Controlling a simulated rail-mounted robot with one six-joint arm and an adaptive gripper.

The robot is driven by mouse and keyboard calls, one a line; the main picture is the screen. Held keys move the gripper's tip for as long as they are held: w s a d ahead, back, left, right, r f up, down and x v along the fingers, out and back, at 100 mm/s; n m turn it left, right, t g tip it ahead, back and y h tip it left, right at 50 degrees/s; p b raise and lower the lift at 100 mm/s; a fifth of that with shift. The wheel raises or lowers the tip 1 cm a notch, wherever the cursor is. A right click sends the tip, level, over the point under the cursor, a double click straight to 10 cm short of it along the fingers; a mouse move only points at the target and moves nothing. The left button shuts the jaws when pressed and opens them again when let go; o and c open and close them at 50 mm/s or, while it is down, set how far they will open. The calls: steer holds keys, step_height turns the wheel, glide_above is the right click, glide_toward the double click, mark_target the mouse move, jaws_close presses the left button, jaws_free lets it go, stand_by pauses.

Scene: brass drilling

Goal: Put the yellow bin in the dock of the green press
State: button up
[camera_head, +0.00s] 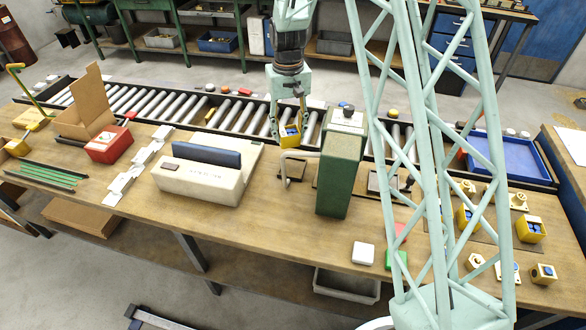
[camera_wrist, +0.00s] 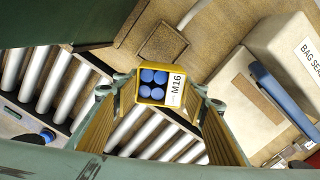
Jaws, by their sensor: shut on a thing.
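The yellow bin (camera_head: 290,134) is held up by my gripper (camera_head: 289,118), which is shut on it. In the wrist view the bin (camera_wrist: 154,88) sits between my two fingers (camera_wrist: 154,98), holds several blue round pieces and has a white label reading M16. It hangs over the inner edge of the roller conveyor. The green press (camera_head: 340,170) stands just right of the bin in the head view; its side shows at the top left of the wrist view (camera_wrist: 60,22). A square plate (camera_wrist: 162,47), seemingly the dock, lies on the bench beside the press, apart from the bin.
A white bag sealer (camera_head: 200,180) stands left of the press. The roller conveyor (camera_head: 170,103) runs behind. A pale lattice column crosses the right. More yellow bins (camera_head: 530,230) and a blue tray (camera_head: 505,155) are at the right. A white box (camera_head: 363,253) lies near the front edge.

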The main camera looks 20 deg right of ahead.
steer(key=shift+s+r, duration=0.1)
steer(key=s+m+p, duration=0.1)
steer(key=s+r+m+p, duration=0.1)
steer(key=m, duration=0.1)
steer(key=shift+s, duration=0.15)
steer(key=shift+s+r+m+p, duration=0.15)
steer(key=shift+s+m+p, duration=0.1)
steer(key=shift+s+m, duration=0.4)
steer(key=shift+s+r+m+p, duration=0.1)
steer(key=shift+s+m+p, duration=0.2)
steer(key=shift+m, duration=0.55)
steer(key=shift+f+b, duration=0.3)
steer(key=shift+f, duration=2.85)
steer(key=shift+f, duration=1.85)
steer(key=shift+f+b, duration=0.15)
steer(key=shift+b, duration=0.15)
steer(key=o, duration=0.9)
